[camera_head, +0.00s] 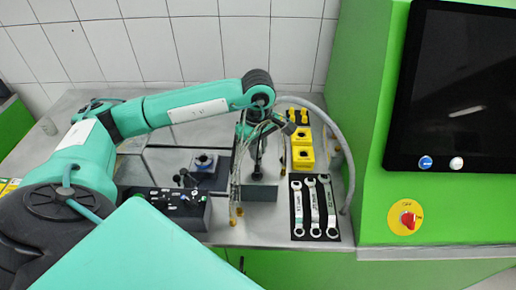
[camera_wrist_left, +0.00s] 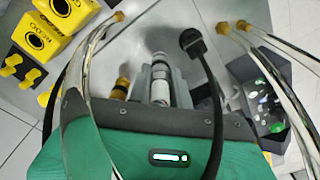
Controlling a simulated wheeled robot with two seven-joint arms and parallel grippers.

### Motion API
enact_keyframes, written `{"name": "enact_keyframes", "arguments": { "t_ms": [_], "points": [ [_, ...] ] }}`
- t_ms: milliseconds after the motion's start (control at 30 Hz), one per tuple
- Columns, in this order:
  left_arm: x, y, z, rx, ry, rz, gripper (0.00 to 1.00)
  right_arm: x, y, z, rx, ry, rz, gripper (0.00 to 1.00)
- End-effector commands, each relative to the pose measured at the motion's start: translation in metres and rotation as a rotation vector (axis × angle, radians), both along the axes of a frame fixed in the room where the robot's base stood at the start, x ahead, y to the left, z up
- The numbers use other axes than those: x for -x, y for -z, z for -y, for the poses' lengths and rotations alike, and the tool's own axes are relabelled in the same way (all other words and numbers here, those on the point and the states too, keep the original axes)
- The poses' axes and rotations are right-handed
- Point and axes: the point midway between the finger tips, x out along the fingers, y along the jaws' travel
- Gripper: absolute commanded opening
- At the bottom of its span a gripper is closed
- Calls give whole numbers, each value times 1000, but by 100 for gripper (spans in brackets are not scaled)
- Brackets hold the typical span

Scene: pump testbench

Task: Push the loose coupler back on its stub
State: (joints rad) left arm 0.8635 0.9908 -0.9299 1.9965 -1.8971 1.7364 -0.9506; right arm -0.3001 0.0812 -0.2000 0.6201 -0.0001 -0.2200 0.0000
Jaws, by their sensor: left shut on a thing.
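My left gripper (camera_wrist_left: 160,82) is shut on a silver-grey cylinder (camera_wrist_left: 161,72), which looks like the coupler. The cylinder lies between its two grey fingers in the left wrist view. In the head view my left gripper (camera_head: 262,132) is low over the bench, and the coupler cannot be made out clearly there. A black hose with a black head (camera_wrist_left: 191,41) runs beside the fingers. A dark upright post (camera_head: 257,160) stands on a grey block (camera_head: 261,193) below the gripper. The stub and its contact with the coupler cannot be told. My right gripper is not in view.
Clear curved tubes (camera_wrist_left: 80,75) with brass ends hang close around the gripper. Yellow blocks (camera_head: 302,157) and a mat with wrenches (camera_head: 313,207) lie to the right. A black control box (camera_head: 170,205) stands left. A green cabinet (camera_head: 370,110) bounds the bench at right.

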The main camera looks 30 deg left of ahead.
Motion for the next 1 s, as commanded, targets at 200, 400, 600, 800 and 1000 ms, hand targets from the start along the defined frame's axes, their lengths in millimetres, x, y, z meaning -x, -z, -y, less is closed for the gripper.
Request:
{"name": "enact_keyframes", "arguments": {
  "t_ms": [200, 400, 600, 800, 1000],
  "points": [
    [0, 1, 0, 0, 0, 1, 0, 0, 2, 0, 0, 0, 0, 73],
    [0, 1, 0, 0, 0, 1, 0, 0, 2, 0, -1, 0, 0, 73],
    [0, 2, 0, 0, 0, 1, 0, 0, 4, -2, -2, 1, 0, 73],
    [0, 4, 0, 0, 0, 1, 0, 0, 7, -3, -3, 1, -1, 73],
    [0, 5, 0, 0, 0, 0, 0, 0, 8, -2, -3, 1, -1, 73]
  ]
}}
